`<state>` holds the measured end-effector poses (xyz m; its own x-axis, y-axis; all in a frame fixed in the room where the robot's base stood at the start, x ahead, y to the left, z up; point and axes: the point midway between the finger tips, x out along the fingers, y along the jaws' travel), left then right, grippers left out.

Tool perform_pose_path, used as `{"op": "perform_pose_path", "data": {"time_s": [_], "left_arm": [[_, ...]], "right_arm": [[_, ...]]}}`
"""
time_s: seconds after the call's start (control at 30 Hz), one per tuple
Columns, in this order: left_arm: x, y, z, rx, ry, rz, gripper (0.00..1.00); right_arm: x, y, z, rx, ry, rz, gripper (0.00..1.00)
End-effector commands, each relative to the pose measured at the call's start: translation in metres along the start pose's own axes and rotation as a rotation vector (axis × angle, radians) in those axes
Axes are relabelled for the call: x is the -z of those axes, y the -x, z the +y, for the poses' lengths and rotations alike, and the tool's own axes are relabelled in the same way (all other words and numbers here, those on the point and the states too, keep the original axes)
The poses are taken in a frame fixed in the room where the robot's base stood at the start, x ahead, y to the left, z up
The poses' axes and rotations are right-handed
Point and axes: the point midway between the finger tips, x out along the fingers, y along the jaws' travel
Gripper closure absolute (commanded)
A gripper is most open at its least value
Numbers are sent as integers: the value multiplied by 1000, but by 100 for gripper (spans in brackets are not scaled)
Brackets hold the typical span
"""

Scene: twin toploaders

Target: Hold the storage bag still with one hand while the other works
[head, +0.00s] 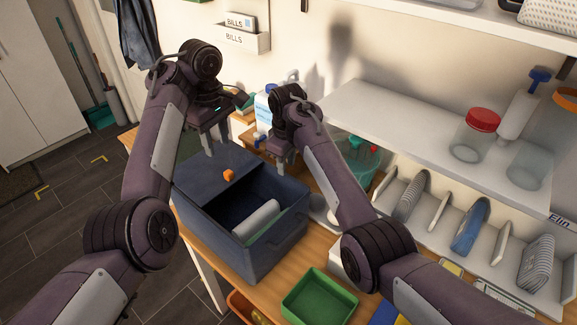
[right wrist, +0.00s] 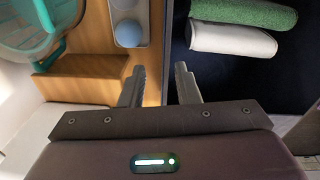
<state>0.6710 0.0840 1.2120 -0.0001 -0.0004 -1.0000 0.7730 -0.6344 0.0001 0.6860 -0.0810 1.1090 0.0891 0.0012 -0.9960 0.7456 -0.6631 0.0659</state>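The storage bag (head: 270,258) is a dark blue fabric box on the wooden table in the head view. A flat panel (head: 205,170) covers its left part, and an orange tab (head: 229,175) shows there. A white roll (head: 256,218) lies inside; the right wrist view shows it (right wrist: 232,40) beside a green roll (right wrist: 255,14). My left gripper (head: 216,147) is above the panel, pointing down, fingers apart and empty. My right gripper (head: 284,163) is open near the bag's back right edge. In its wrist view, its parted fingers (right wrist: 160,85) lie either side of that edge; contact is unclear.
A green tray (head: 319,300) stands in front right of the bag. Behind stand a teal basket (right wrist: 25,30) and a white bottle (head: 264,105). Floor is free at left.

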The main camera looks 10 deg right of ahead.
Motion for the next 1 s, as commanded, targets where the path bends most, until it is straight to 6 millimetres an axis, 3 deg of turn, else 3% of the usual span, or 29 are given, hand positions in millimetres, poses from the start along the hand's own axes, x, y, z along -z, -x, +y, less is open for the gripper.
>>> {"op": "perform_pose_path", "data": {"time_s": [0.23,0.7,1.0], "left_arm": [[0,0,0,0,0,0,64],[0,0,0,0,0,0,64],[0,0,0,0,0,0,64]], "right_arm": [[-14,-13,-11,70,-53,-67,71],[-18,-74,-14,66,-51,-64,71],[-18,-80,-15,65,-51,-62,71]]}}
